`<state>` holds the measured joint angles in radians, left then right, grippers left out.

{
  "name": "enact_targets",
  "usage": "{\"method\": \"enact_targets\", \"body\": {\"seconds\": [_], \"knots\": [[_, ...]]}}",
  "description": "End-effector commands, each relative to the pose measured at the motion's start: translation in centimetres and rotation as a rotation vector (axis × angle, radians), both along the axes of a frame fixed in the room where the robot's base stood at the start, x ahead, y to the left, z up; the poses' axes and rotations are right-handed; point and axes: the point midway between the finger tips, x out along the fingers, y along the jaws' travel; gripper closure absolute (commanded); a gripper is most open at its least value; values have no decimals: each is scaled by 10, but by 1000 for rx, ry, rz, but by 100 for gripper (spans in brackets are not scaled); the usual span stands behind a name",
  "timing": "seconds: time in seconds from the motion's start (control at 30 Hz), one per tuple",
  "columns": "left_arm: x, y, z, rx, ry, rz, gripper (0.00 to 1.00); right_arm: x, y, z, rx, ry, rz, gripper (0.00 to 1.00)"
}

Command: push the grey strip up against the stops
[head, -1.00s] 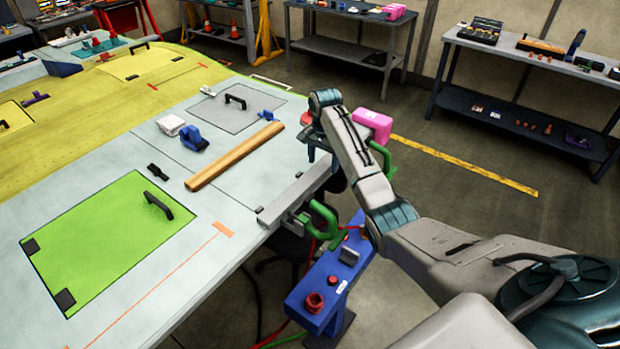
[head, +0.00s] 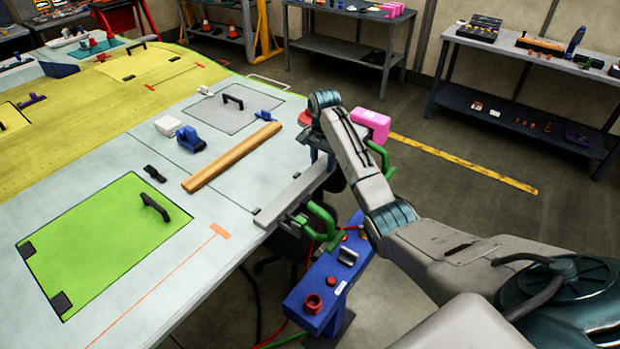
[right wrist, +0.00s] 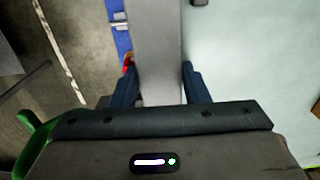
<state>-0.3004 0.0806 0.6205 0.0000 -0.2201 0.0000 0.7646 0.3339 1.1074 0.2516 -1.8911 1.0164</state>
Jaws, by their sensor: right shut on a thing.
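The grey strip (head: 291,199) lies along the right edge of the pale wing panel, its near end by a green clamp (head: 320,216). My right gripper (head: 320,158) is at the strip's far end, partly hidden by my own arm. In the right wrist view, the strip (right wrist: 158,45) runs between the two dark fingers of my right gripper (right wrist: 158,84), which is shut on it. A second green clamp (head: 382,156) shows beyond my arm. I cannot clearly make out which parts are the stops. My left gripper is not in view.
A wooden bar (head: 232,156) lies left of the strip on the panel. A blue tool (head: 190,139) and a white block (head: 168,125) sit farther left. A green hatch (head: 100,240) is nearer. A blue stand (head: 325,285) is below the panel edge.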

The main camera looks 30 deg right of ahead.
Motion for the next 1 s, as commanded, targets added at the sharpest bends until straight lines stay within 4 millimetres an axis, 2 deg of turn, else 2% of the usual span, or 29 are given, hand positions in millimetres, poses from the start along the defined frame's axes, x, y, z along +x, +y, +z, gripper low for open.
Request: {"method": "enact_targets", "body": {"seconds": [0.93,0.97,1.0], "knots": [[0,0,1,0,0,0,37,13,5,1,0,-2,0,77],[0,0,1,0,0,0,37,13,5,1,0,-2,0,53],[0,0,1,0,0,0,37,13,5,1,0,-2,0,45]]}}
